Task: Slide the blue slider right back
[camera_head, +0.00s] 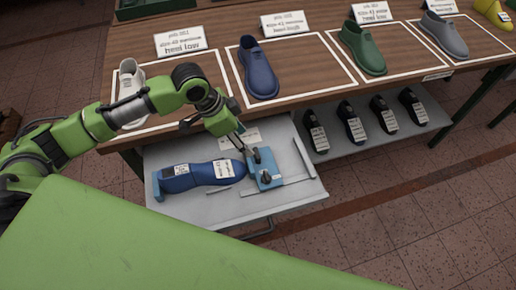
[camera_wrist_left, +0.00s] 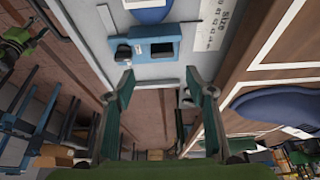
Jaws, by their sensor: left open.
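The blue slider (camera_head: 268,182) is a flat plate with a raised block and dark knobs, on the grey drawer tray (camera_head: 210,207). It stands just right of the blue shoe last (camera_head: 205,172), which lies on its side with white labels; I cannot tell whether they touch. In the left wrist view the slider (camera_wrist_left: 158,45) shows ahead of the fingertips, with a dark opening in it. My left gripper (camera_head: 242,143) is open and empty, close to the slider's back left side. It also shows in the left wrist view (camera_wrist_left: 160,76), fingers apart. My right gripper is not in view.
The wooden table (camera_head: 315,85) with shoes on white-framed spots stands behind and above the drawer. Several black lasts with labels (camera_head: 350,122) stand on a grey shelf right of the drawer. The tray right of the slider is mostly clear, with a thin bar (camera_head: 303,157) at its edge.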

